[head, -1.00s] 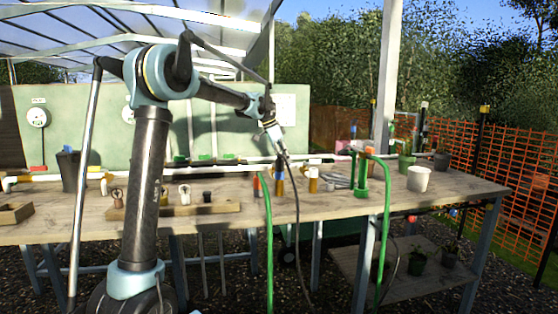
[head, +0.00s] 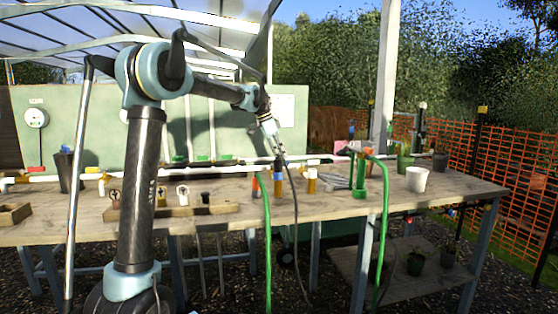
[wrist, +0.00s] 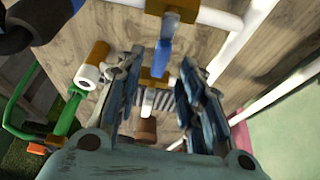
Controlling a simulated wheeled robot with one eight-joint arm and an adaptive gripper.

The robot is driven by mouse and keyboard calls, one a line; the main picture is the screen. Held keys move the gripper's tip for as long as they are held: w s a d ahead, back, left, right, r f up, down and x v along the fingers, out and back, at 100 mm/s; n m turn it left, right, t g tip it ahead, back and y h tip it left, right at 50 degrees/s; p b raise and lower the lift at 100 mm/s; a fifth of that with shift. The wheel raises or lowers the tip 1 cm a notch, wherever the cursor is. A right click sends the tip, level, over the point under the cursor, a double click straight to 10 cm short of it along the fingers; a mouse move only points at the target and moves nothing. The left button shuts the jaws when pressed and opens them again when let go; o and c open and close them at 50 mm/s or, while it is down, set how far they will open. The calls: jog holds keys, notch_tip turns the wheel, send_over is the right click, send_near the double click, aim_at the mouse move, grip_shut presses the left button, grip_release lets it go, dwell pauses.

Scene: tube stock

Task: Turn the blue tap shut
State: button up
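The blue tap shows in the wrist view as a long blue lever (wrist: 164,57) beside a brass body (wrist: 172,9) on white pipe. The lever lies between and just beyond the fingertips of my gripper (wrist: 160,66). My gripper is open, with a gap on both sides of the lever and no clear contact. In the head view my gripper (head: 277,149) points down over the middle of the bench. A small blue and brass piece (head: 278,178) shows just below it; the lever's angle is too small to tell there.
The wooden bench (head: 455,190) carries a white pot (head: 416,179), a green fitting (head: 360,180) with a green hose, and a yellow-brown cylinder (head: 311,183) close right of my gripper. White pipe runs along the bench's back. A wooden rack (head: 225,210) stands left.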

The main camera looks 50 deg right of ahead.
jog(key=v, duration=0.9)
dwell(0.3)
